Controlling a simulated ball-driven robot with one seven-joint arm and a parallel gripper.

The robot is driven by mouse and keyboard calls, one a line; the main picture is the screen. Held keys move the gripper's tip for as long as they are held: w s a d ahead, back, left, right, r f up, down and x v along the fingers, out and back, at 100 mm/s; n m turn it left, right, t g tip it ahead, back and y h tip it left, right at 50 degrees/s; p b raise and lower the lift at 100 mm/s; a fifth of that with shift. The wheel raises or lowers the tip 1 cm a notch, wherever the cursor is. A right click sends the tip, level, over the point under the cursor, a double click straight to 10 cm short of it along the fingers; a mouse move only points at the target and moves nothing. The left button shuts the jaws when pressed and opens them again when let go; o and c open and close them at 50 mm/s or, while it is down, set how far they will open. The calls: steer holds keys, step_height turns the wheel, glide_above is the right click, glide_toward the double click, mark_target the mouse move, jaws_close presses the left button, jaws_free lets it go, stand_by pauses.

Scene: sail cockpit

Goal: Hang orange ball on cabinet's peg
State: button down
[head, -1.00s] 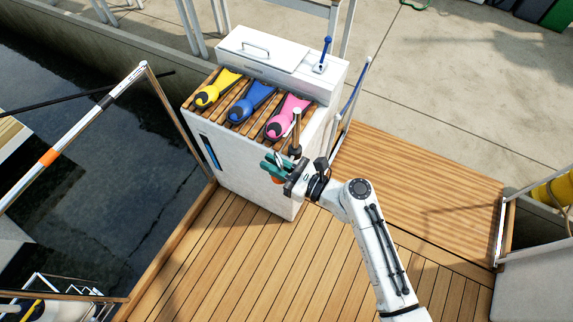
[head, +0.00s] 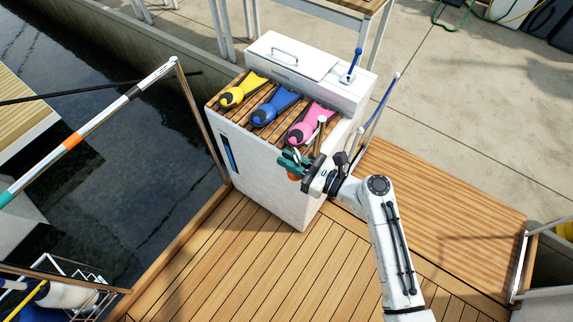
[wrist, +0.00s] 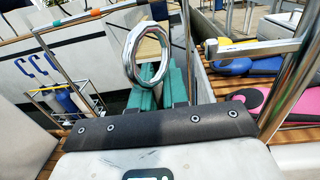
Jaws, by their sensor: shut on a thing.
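The orange ball (head: 293,177) shows as a small orange patch below my gripper, mostly hidden by the fingers. My gripper (head: 292,161) has teal fingers, shut on the ball's metal ring. In the wrist view the ring (wrist: 131,57) stands upright between the fingertips (wrist: 160,84); the ball is hidden there.
Yellow (head: 241,91), blue (head: 274,106) and pink (head: 309,124) fins lie on the cabinet's slatted top. A blue-handled lever (head: 355,62) stands behind. A thin rail (head: 380,108) is at the right. Water lies left; the wooden deck (head: 255,255) in front is clear.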

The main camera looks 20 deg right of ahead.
steer(key=w+d+f+b, duration=0.1)
steer(key=w+d+b, duration=0.2)
steer(key=d, duration=0.2)
steer(key=shift+w+f, duration=0.15)
steer(key=shift+w, duration=0.15)
stand_by(0.5)
stand_by(0.6)
steer(key=c, duration=1.1)
jaws_free()
steer(key=shift+o, duration=0.2)
steer(key=v, duration=1)
steer(key=shift+s+d+b, duration=0.25)
steer(key=shift+s+b, duration=0.05)
steer(key=shift+b, duration=0.1)
